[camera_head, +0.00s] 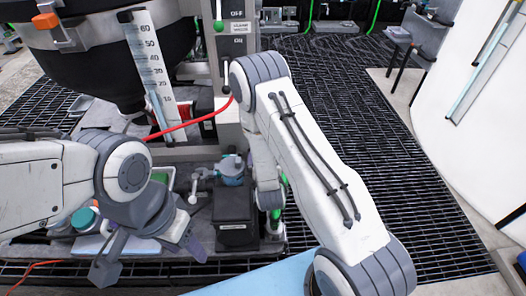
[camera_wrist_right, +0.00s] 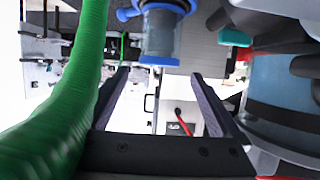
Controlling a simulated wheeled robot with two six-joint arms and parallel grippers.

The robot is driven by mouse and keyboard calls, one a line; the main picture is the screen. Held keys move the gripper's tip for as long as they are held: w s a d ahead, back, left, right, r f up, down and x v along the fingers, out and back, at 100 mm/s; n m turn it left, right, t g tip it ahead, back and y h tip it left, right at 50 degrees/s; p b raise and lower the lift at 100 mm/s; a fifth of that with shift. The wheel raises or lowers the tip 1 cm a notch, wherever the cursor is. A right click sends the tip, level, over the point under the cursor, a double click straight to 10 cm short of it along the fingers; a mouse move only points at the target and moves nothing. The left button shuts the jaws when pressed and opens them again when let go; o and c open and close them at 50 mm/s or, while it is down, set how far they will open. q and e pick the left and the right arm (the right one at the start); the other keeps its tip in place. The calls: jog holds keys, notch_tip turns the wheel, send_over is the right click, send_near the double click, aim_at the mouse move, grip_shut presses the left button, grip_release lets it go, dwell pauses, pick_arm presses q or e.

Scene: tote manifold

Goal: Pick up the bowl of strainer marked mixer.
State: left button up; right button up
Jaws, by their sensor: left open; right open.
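In the right wrist view a strainer-like fitting with a blue collar and a clear grey-blue bowl (camera_wrist_right: 161,36) hangs into the picture at the top centre. No label on it is readable, so I cannot tell if it is the one marked mixer. My right gripper (camera_wrist_right: 158,80) is open, its fingertips pointing toward the fitting's lower end, with nothing between them. In the head view a blue fitting (camera_head: 231,169) sits beside my right arm; I cannot tell if it is the same one. My left gripper (camera_head: 144,256) is open and empty at the lower left.
A green hose (camera_wrist_right: 70,85) runs close along the left of my right gripper. A large blue-grey cylinder (camera_wrist_right: 284,95) stands close on its right. In the head view a black box (camera_head: 235,218), a red hose (camera_head: 195,122) and a dark tank (camera_head: 125,60) stand near my arms.

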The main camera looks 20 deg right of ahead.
jog(key=p+x, duration=0.1)
jog(key=x, duration=0.5)
jog(key=shift+w+d+f+p, duration=0.1)
jog(key=shift+w+f+p, duration=0.15)
jog(key=shift+p, duration=0.1)
jog(key=shift+w+f, duration=0.2)
jog(key=c, duration=1.4)
jog(key=shift+r, duration=0.1)
